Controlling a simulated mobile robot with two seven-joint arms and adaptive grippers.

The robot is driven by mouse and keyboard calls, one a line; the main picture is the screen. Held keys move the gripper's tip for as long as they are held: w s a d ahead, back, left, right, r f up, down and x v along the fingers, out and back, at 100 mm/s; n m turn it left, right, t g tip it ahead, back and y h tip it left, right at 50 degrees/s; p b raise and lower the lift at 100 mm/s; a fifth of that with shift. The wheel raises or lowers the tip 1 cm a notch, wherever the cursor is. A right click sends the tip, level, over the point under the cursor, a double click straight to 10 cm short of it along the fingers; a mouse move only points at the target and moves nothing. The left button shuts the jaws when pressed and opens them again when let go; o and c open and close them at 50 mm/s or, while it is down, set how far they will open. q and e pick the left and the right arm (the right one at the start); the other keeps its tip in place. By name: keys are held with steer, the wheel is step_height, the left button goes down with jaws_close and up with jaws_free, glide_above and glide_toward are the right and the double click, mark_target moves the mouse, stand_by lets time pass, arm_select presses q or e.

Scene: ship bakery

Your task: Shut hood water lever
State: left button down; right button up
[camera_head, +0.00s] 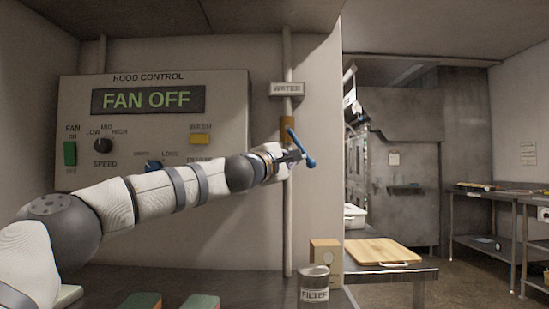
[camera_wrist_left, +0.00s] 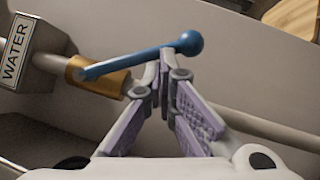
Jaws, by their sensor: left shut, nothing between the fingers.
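The water lever (camera_head: 301,147) is a blue rod with a round knob, on a brass valve (camera_head: 287,129) on the vertical pipe. It slants down and right from the valve, at an angle to the pipe. My left gripper (camera_head: 299,155) is shut and empty, with its tips on the left side of the lever, close to the knob. In the left wrist view the lever (camera_wrist_left: 140,57) crosses just past the closed fingertips (camera_wrist_left: 164,66); whether they touch it I cannot tell. The brass valve (camera_wrist_left: 95,77) is clear there. My right gripper is not in view.
A WATER sign (camera_head: 286,89) is on the pipe above the valve. The hood control panel (camera_head: 225,105) reads FAN OFF, behind my arm. Below are a FILTER can (camera_head: 314,281), a cardboard box (camera_head: 326,256) and a wooden board (camera_head: 383,251). Space right of the lever is free.

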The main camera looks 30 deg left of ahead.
mark_target(305, 152)
arm_select(q)
steer(key=shift+w+d+r+p, duration=0.2)
steer(key=shift+w+d+r, duration=0.15)
steer(key=shift+d, duration=0.25)
steer(key=shift+w+d+r+p, duration=0.25)
steer(key=shift+w+d, duration=0.1)
steer(key=shift+d, duration=0.25)
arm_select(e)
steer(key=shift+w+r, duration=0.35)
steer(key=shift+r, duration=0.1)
arm_select(q)
steer(key=shift+w+d+r, duration=0.15)
steer(key=shift+d, duration=0.05)
steer(key=shift+w+d+r, duration=0.2)
steer(key=shift+d+r, duration=0.15)
steer(key=shift+w+d+r+n+t, duration=0.15)
steer(key=shift+d+r+n+t, duration=0.2)
steer(key=shift+n, duration=0.45)
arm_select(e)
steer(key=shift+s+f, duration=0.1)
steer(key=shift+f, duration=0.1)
arm_select(q)
steer(key=shift+w+d+r+b, duration=0.1)
steer(key=shift+w+r+b, duration=0.05)
steer(key=shift+r+b, duration=0.2)
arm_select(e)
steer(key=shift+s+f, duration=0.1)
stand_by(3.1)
arm_select(q)
steer(key=shift+f, duration=0.1)
